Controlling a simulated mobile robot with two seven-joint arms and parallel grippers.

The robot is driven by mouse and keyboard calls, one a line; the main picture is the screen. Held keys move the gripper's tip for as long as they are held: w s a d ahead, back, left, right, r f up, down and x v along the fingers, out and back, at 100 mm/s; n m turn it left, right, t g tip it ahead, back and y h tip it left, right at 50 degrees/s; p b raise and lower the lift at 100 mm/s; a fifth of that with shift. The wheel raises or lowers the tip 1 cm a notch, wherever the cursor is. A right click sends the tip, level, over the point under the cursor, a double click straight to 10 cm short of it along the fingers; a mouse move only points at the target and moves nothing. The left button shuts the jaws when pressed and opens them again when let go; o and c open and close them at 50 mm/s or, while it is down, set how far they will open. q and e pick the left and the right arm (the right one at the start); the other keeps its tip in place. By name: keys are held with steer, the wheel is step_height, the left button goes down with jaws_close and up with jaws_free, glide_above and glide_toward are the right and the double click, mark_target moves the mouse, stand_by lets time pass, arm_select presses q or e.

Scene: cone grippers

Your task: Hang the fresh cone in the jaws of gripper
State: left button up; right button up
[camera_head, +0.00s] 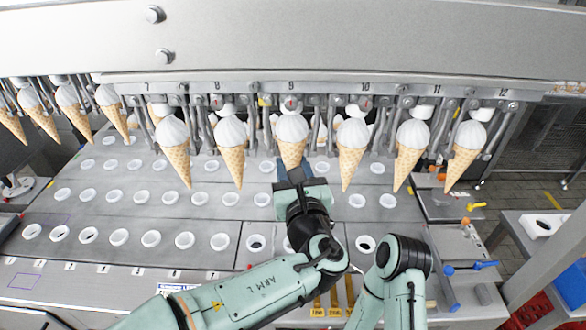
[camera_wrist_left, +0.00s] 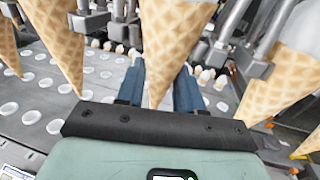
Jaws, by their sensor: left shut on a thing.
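My left gripper (camera_head: 292,168) is shut on a waffle cone with white ice cream (camera_head: 291,130) under number 9 of the overhead row. The cone stands upright, point down, with its top level with the neighbouring cones. In the left wrist view the two blue fingers lie on either side of the waffle cone (camera_wrist_left: 172,40), and its tip reaches down between them. The machine's metal jaws (camera_head: 291,103) at number 9 are right at the ice cream's top. I cannot tell whether they grip it. My right arm shows at the lower right, but its gripper does not.
Other cones hang close on both sides, such as the one under 8 (camera_head: 230,150) and the one under 10 (camera_head: 351,150). Below is a grey plate (camera_head: 120,215) with rows of white-rimmed holes. A floor area with a side table (camera_head: 540,226) lies to the right.

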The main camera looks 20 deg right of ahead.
arm_select(q)
steer(key=shift+f, duration=0.4)
arm_select(e)
steer(key=shift+s+f, duration=0.2)
steer(key=shift+s, duration=0.1)
stand_by(0.6)
arm_select(q)
steer(key=o, duration=1.1)
steer(key=shift+o, duration=0.2)
steer(key=s+a+b, duration=0.2)
steer(key=s+b, duration=0.1)
steer(key=s, duration=0.5)
steer(key=shift+s+a, duration=0.25)
steer(key=shift+s, duration=0.1)
arm_select(e)
steer(key=shift+g, duration=0.3)
steer(key=shift+s+f, duration=1.95)
steer(key=shift+s, duration=0.1)
